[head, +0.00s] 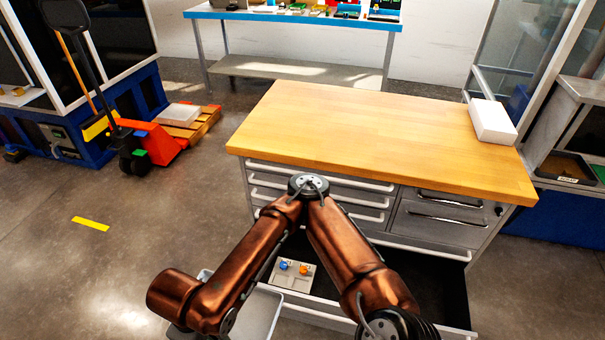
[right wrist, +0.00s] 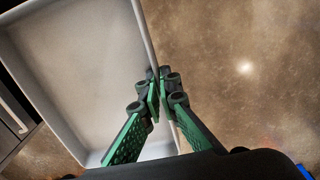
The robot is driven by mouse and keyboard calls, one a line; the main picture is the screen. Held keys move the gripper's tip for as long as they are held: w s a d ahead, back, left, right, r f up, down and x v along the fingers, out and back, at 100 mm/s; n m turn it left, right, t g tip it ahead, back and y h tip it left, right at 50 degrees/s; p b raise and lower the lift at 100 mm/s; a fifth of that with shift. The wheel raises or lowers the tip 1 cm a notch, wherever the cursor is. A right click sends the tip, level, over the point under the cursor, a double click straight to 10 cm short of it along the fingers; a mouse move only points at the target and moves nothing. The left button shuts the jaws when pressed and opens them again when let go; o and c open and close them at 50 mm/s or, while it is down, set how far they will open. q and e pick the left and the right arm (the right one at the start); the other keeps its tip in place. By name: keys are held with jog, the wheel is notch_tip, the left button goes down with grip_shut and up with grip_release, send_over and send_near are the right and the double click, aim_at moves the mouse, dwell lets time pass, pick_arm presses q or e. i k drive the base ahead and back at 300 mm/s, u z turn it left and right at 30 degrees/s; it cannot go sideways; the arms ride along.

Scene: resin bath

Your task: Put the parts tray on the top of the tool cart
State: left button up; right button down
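The tool cart (head: 370,130) has a light wooden top over grey drawers. A pale grey, open tray (head: 264,312) shows at the bottom of the head view, left of the cart's open low drawer and partly hidden by my right arm. It looks empty in the right wrist view (right wrist: 75,75). My right gripper (right wrist: 162,82), with green finger pads, is closed around the tray's side wall at the rim. In the head view this gripper is hidden behind my copper-coloured arm. My left gripper is not in view.
A white box (head: 492,122) lies at the cart top's right edge; the rest of the top is bare. A light plate with blue and orange knobs (head: 292,275) lies in the open low drawer. An orange pallet jack (head: 160,145) stands at left. A blue-edged bench (head: 300,18) stands behind.

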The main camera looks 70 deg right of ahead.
aim_at(349, 134)
jog(key=z, duration=1.6)
